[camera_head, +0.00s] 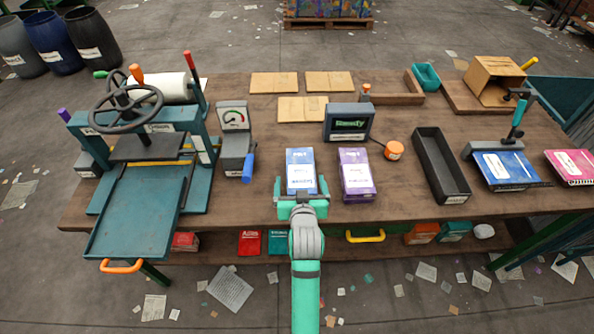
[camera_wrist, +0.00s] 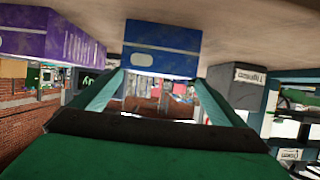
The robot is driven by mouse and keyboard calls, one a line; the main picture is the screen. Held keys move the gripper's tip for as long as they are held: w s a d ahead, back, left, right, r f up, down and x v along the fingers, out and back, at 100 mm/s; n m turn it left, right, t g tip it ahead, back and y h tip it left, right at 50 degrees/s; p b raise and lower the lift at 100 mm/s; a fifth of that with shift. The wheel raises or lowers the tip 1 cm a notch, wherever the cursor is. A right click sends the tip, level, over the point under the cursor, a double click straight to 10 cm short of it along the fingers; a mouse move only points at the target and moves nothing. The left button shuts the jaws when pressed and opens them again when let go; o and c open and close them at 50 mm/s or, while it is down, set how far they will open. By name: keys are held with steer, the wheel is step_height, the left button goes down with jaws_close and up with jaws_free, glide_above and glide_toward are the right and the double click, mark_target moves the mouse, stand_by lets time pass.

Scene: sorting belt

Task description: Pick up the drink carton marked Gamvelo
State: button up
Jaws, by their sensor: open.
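Two drink cartons stand side by side near the front of the wooden table: a blue one (camera_head: 300,168) and a purple one (camera_head: 356,174). Each has a white label; the print is too small to tell which is Gamvelo. My gripper (camera_head: 301,188) is open at the near end of the blue carton, with one finger toward each side. In the wrist view the blue carton (camera_wrist: 162,48) lies ahead between the fingers (camera_wrist: 158,84), and the purple carton (camera_wrist: 75,40) is to the left. I cannot tell whether the fingers touch the blue carton.
A screen box (camera_head: 348,122) and an orange-topped puck (camera_head: 394,150) stand behind the cartons. A dark empty tray (camera_head: 441,166) lies to the right. A small gauge device (camera_head: 235,150) with a blue handle and a large green press (camera_head: 135,205) stand to the left.

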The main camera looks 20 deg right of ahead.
mark_target(300, 167)
steer(key=shift+w+d+f, duration=0.15)
steer(key=shift+w+f, duration=0.1)
steer(key=shift+w, duration=0.3)
steer(key=shift+w+d+f, duration=0.3)
steer(key=shift+w+d, duration=0.15)
steer(key=shift+d, duration=0.35)
steer(key=shift+a+x, duration=0.2)
steer(key=shift+x, duration=0.95)
steer(key=shift+a+x, duration=0.2)
steer(key=shift+x, duration=1)
steer(key=shift+w+d+r, duration=0.1)
steer(key=shift+w, duration=0.1)
steer(key=c, duration=1.1)
